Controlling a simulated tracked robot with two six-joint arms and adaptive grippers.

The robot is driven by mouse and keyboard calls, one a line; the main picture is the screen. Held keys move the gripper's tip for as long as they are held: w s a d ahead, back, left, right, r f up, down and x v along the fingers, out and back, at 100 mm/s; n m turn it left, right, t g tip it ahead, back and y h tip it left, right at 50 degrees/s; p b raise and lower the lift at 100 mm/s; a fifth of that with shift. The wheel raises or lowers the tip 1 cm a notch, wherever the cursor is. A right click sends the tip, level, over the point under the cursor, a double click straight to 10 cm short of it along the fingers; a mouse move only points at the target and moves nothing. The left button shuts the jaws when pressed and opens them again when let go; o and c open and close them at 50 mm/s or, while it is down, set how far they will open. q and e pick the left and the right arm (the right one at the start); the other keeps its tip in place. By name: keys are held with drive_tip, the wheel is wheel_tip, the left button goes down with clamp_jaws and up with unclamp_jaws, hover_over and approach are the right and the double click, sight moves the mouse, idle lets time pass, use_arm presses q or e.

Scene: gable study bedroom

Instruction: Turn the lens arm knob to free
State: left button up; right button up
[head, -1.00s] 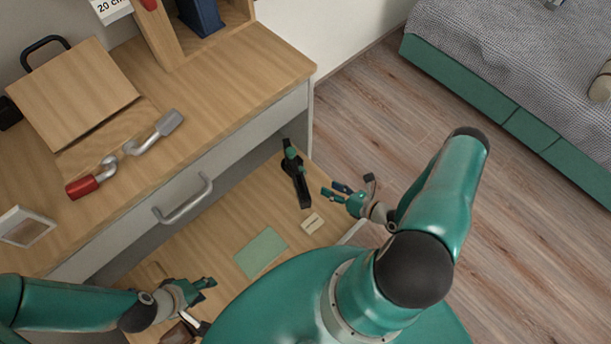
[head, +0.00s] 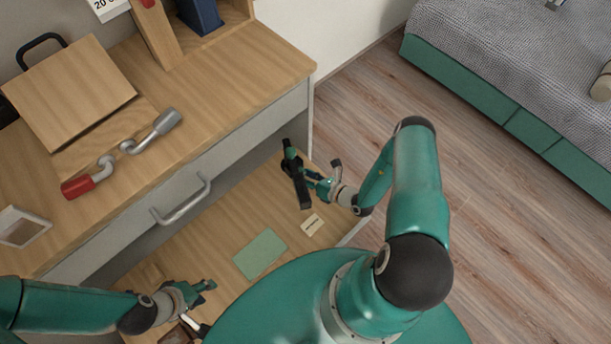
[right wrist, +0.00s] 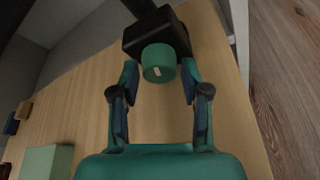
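In the head view this gripper (head: 318,180) is beside the device. My left gripper (head: 206,291) is over the near left of the lower surface, apart from the device, and looks open.
A green mat (head: 261,254) and a small pale label block (head: 312,224) lie on the lower surface (head: 215,238). The drawer handle (head: 182,200) juts out above. The desk top holds a red-handled metal tool (head: 90,181). Open floor (head: 500,240) lies to the right.

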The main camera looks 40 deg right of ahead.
drive_tip(key=c, duration=0.8)
drive_tip(key=shift+r+n+h+p, duration=0.25)
drive_tip(key=shift+n+h+p, duration=0.3)
drive_tip(key=shift+p, duration=0.4)
drive_tip(key=shift+c, duration=0.2)
drive_tip(key=shift+f+n+h+p, duration=0.1)
drive_tip(key=shift+n+h+p, duration=0.25)
drive_tip(key=shift+n+p, duration=0.15)
drive_tip(key=shift+f, duration=0.15)
drive_tip(key=shift+n, duration=0.25)
drive_tip(key=o, duration=0.9)
